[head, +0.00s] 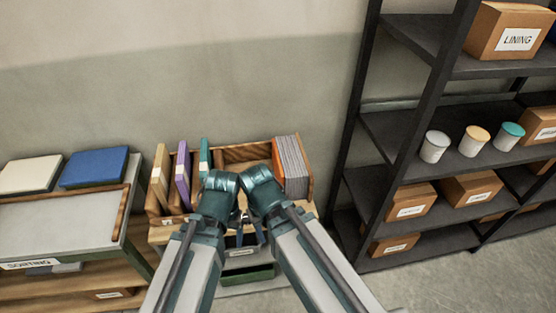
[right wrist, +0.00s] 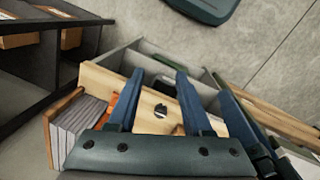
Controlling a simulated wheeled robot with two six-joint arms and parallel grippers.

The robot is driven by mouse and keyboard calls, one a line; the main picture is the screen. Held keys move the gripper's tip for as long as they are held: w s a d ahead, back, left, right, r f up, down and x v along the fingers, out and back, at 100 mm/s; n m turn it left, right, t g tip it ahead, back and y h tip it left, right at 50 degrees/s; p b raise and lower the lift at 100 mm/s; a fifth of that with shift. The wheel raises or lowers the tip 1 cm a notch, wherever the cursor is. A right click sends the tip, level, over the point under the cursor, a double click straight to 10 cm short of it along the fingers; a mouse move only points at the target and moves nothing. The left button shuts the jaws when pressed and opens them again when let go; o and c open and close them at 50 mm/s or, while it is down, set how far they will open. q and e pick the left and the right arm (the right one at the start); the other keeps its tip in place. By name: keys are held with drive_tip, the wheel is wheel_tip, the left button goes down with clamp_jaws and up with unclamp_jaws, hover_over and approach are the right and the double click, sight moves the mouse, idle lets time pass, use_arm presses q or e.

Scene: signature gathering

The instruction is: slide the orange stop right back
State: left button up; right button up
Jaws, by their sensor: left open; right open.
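The orange stop (head: 278,163) stands upright at the right part of a wooden trough (head: 238,152), against the left side of a grey stack of folded sheets (head: 293,165). In the right wrist view a bit of the orange stop (right wrist: 114,101) shows beside the sheets (right wrist: 80,117), partly hidden by my right gripper. My right gripper (right wrist: 158,75) is open and empty above the trough's light wood. My left gripper (head: 238,217) is open in front of the trough, close to the right one. My wrists hide the trough's middle.
Tan (head: 160,173), purple (head: 182,172) and teal (head: 205,160) boards stand in the trough's left part. A sorting table (head: 60,218) with a cream (head: 30,174) and a blue book (head: 94,167) is at left. A dark shelf rack (head: 395,130) rises close on the right.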

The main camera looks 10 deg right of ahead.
drive_tip(key=shift+o, duration=1)
drive_tip(key=shift+w, duration=0.25)
drive_tip(key=w+d+m+t+y+b, duration=0.1)
drive_tip(key=w+d+m+t, duration=0.5)
drive_tip(key=w, duration=0.7)
drive_tip(key=w+f+b, duration=0.1)
drive_tip(key=f+b, duration=0.3)
drive_tip(key=w+f+n+g+b, duration=0.1)
drive_tip(key=w+f+b, duration=0.1)
drive_tip(key=f+b, duration=0.2)
drive_tip(key=w+f+n+b, duration=0.1)
drive_tip(key=w+f+b, duration=0.1)
drive_tip(key=f+b, duration=0.2)
drive_tip(key=shift+w+d+f+b, duration=0.2)
drive_tip(key=shift+d+f+b, duration=0.15)
drive_tip(key=shift+b, duration=0.25)
drive_tip(key=shift+r, duration=0.1)
clamp_jaws()
